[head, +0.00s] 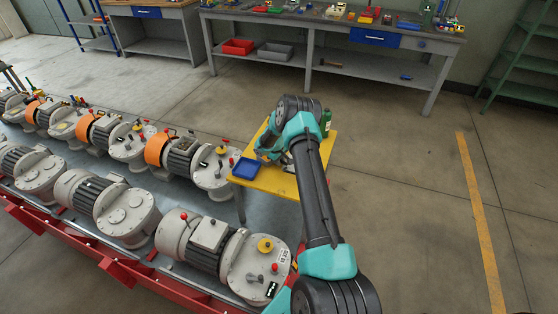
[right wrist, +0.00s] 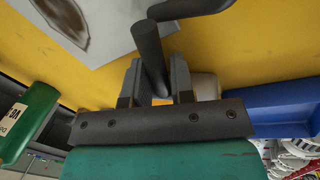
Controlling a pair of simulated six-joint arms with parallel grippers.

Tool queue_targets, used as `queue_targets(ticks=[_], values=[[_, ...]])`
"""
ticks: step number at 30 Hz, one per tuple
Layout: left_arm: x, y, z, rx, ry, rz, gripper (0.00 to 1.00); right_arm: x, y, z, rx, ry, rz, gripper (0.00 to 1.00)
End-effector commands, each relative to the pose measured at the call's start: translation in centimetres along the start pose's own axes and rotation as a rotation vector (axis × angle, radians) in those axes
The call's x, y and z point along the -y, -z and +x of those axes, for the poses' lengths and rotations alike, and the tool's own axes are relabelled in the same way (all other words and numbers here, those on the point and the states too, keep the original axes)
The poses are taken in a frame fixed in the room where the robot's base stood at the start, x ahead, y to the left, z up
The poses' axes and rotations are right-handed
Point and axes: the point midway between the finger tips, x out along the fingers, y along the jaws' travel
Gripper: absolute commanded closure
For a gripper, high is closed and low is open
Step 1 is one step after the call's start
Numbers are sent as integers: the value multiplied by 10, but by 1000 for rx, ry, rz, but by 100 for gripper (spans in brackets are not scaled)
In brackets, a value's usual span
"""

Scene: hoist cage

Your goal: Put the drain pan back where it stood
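The blue drain pan (head: 246,168), a shallow tray, sits at the near left corner of the small yellow table (head: 283,184). It also shows at the right of the right wrist view (right wrist: 270,108). My right gripper (head: 268,153) is over the table, just beyond the pan and apart from it. In the right wrist view, its fingers (right wrist: 155,85) close on the upright grip of a dark bent crank handle (right wrist: 148,50). Whether the crank touches the table is unclear. My left gripper is not in view.
A green bottle (head: 326,120) stands at the table's far right. A white sheet with a dark stain (right wrist: 95,25) lies on the table. Motor units (head: 215,171) line the red-edged platform at left. A workbench (head: 330,28) stands behind; the floor at right is clear.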

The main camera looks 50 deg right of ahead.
Motion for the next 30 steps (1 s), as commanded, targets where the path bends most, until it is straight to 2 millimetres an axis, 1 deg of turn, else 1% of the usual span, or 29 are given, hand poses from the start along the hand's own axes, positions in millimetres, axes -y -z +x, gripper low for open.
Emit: queue_targets(ticks=[1,5,6,13,17,20,23,30], values=[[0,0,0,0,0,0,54,0,0,0,0,0,0,73],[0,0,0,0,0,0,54,0,0,0,0,0,0,60],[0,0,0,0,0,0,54,0,0,0,0,0,0,58],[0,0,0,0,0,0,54,0,0,-1,0,0,0,58],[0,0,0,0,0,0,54,-1,0,-6,-1,-1,0,58],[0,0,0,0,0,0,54,-2,1,-16,-2,-1,0,58],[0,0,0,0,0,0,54,-1,1,-30,-2,-2,0,58],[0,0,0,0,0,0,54,-1,1,-74,-3,-1,-1,58]])
